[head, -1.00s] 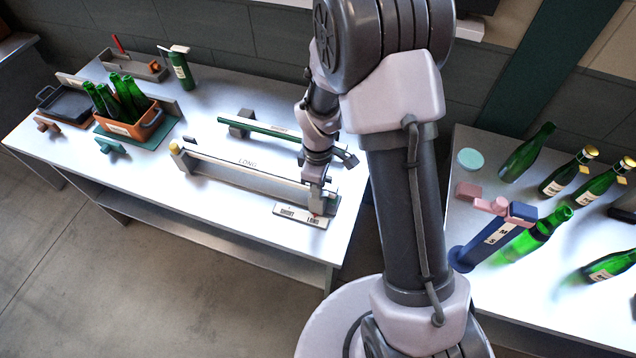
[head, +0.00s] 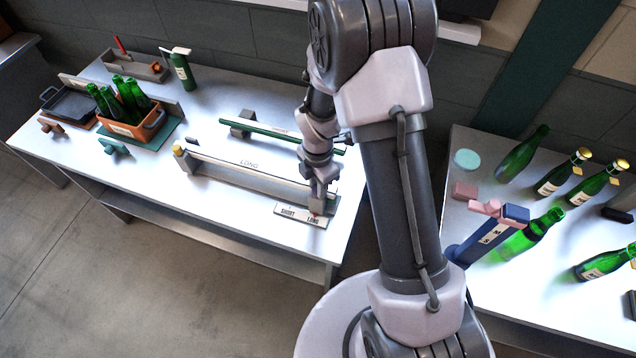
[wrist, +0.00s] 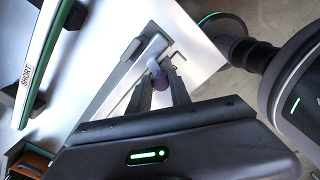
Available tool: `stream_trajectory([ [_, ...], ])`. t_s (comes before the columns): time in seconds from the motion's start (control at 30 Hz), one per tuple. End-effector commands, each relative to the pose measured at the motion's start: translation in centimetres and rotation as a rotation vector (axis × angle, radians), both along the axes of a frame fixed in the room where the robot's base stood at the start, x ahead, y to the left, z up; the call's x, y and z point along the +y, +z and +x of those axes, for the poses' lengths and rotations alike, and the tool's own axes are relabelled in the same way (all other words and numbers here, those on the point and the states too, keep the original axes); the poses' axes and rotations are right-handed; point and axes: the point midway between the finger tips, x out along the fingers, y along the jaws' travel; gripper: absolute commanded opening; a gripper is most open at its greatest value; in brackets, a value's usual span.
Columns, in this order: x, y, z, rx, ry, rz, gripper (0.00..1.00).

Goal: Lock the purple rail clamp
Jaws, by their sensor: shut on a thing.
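In the wrist view, a small purple knob (wrist: 160,80), which looks like part of the rail clamp, sits between the two fingers of my gripper (wrist: 160,72). The fingers are shut on it. In the head view, my gripper (head: 317,203) is at the right end of the long rail (head: 245,168), just above the plate marked SHORT and LONG (head: 290,213), near its LONG end. The knob and clamp are hidden behind the gripper there. I cannot tell the clamp's lock position.
A green rail marked SHORT (head: 270,134) lies behind the long one. An orange crate (head: 152,122) of green bottles stands at the left. The right table holds several bottles (head: 560,187) and a blue stand (head: 488,238). The table front near my gripper is clear.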

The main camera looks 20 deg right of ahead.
Motion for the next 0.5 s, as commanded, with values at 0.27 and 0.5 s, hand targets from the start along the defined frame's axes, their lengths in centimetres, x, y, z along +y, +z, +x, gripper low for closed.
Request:
stream_trajectory([
  [0.27,0.03,0.17,0.17,-0.003,0.180,0.000,0.00],
  [0.5,0.04,0.14,0.20,-0.003,0.270,0.000,0.00],
])
